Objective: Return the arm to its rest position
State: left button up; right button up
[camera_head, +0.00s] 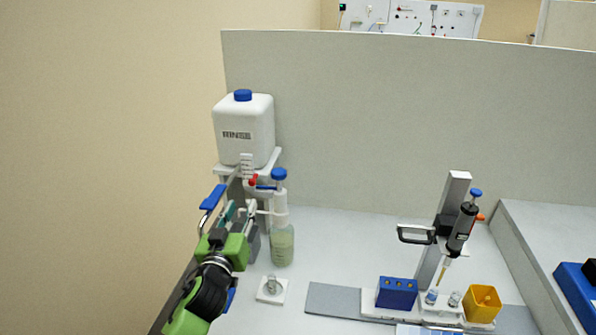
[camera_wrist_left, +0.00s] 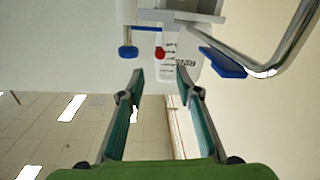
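My left gripper (camera_head: 235,210) is green with dark teal fingers, in front of the dispenser stand at the left of the bench. In the left wrist view my left gripper (camera_wrist_left: 160,75) has its fingers apart with nothing between them. The tap's red button (camera_wrist_left: 160,53) and a blue lever end (camera_wrist_left: 222,62) show just beyond the fingertips, apart from them as far as I can tell. My right gripper is in neither view.
A white carboy (camera_head: 245,130) with a blue cap sits on the stand. A bottle with pale green liquid (camera_head: 282,245) stands close to my left gripper's right. A small white plate (camera_head: 271,289) lies nearer. A pipette stand (camera_head: 452,210), blue rack (camera_head: 396,292) and yellow cup (camera_head: 482,303) are at right.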

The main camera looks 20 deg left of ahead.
pick_arm(q)
jog(key=s+d+f+m+g+h, duration=0.1)
jog(key=s+d+f+g, duration=0.25)
jog(key=s+f, duration=0.3)
jog(key=s+d+f+m+g+h, duration=0.1)
jog(key=s+d+f+g, duration=0.3)
jog(key=f, duration=0.3)
jog(key=s+d+f+m+g+h, duration=0.2)
jog(key=s+d+f+m+g, duration=0.15)
jog(key=s+d, duration=0.45)
jog(key=s+d+f+m+g+h, duration=0.2)
jog(key=s+d+f+g, duration=0.15)
jog(key=s, duration=0.95)
notch_tip(320, 180, down, 29)
jog(key=s+b, duration=0.2)
jog(key=s+a+f+g, duration=0.1)
jog(key=s+a+f, duration=0.2)
jog(key=s+f, duration=1.3)
jog(key=shift+f+g+b, duration=0.2)
jog(key=shift+g+b, duration=0.15)
